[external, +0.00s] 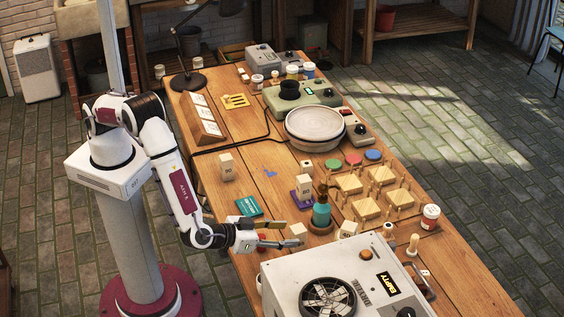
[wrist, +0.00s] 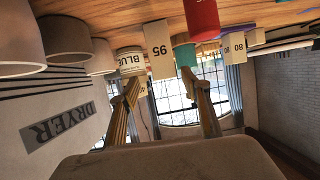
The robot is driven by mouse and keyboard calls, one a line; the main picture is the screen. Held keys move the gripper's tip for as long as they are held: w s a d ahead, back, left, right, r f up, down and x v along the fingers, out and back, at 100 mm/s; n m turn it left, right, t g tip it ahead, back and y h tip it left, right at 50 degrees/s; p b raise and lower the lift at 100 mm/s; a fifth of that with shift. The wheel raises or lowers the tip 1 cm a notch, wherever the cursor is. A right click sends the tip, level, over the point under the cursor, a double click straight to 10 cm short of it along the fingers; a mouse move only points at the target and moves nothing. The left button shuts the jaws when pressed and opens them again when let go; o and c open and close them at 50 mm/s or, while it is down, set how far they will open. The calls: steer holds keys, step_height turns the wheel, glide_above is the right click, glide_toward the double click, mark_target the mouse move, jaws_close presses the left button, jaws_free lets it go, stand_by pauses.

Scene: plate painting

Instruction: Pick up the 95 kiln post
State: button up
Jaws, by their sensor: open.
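In the wrist view, which is upside down, the pale 95 kiln post (wrist: 161,50) shows its number clearly. It lies ahead of my gripper (wrist: 160,84), between the lines of the two fingers and nearer the left one. The fingers are spread, with nothing held between them. In the external view my gripper (external: 292,235) is open, low over the table's near side and pointing right. I cannot read which block is the 95 post there.
The white dryer (external: 285,275) stands close on the near side. A teal bottle (external: 321,212) stands just past my gripper. A jar labelled BLUE (wrist: 131,61) and a red object (wrist: 203,18) flank the post. Posts marked 80 (wrist: 237,40) stand to the right in the wrist view.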

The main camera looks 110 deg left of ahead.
mark_target(292, 231)
steer(key=shift+w+a, duration=0.15)
steer(key=shift+a, duration=0.05)
steer(key=shift+s+a+x, duration=0.15)
steer(key=shift+x, duration=0.75)
steer(key=shift+s+a+x, duration=0.15)
steer(key=shift+x, duration=0.8)
steer(key=shift+w+a+f, duration=0.15)
steer(key=shift+w+a, duration=0.3)
steer(key=shift+a, duration=0.05)
jaws_close()
